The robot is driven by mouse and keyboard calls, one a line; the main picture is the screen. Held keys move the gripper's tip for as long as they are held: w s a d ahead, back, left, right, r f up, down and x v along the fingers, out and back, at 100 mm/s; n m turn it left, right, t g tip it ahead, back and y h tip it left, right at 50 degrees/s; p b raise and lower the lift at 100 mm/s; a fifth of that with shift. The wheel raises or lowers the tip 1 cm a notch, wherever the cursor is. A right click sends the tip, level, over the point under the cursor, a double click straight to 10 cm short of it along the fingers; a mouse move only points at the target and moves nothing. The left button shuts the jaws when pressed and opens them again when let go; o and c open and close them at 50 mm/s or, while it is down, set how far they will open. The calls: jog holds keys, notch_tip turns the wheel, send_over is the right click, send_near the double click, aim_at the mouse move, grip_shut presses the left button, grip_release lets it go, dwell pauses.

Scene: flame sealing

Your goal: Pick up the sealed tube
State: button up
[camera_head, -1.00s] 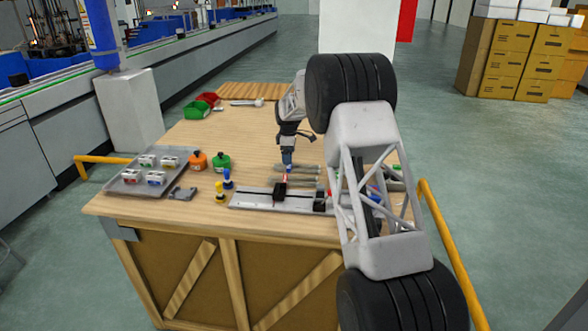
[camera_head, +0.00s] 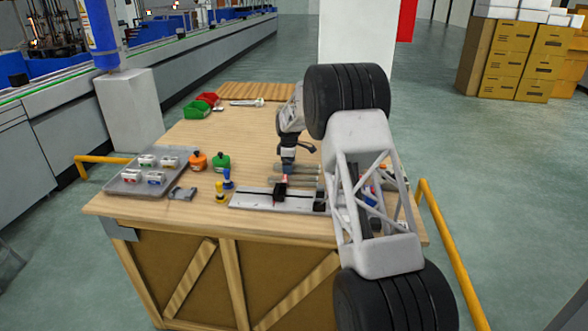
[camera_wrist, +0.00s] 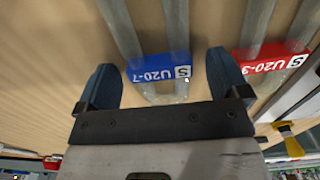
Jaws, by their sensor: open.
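In the wrist view, my gripper (camera_wrist: 160,68) is open, with one blue finger on each side of a blue label (camera_wrist: 160,68) reading "U20-7" and "S". The label sits on a grey U-shaped tube (camera_wrist: 122,25) whose two legs run up the picture. A second grey tube (camera_wrist: 258,20) with a red label (camera_wrist: 270,60) reading "U20-3" and "S" lies to the right, outside the fingers. In the head view, my gripper (camera_head: 287,165) points down at the grey tubes (camera_head: 305,168) on the table. I cannot tell whether the fingers touch the tube.
A metal rail fixture (camera_head: 250,200) with a black clamp lies in front of the tubes. A tray (camera_head: 135,182) of small boxes, an orange bottle (camera_head: 197,161) and a green bottle (camera_head: 221,163) stand left. Red and green bins (camera_head: 200,106) are at the back left.

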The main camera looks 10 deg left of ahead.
jog(key=c, duration=1)
jog(key=shift+r, duration=0.1)
jog(key=shift+r, duration=4.95)
jog(key=shift+s, duration=0.1)
jog(key=s+d, duration=0.2)
jog(key=s, duration=0.4)
jog(key=s+d, duration=0.2)
jog(key=s, duration=0.5)
jog(key=s+d, duration=0.2)
jog(key=s, duration=0.5)
jog(key=shift+f, duration=0.25)
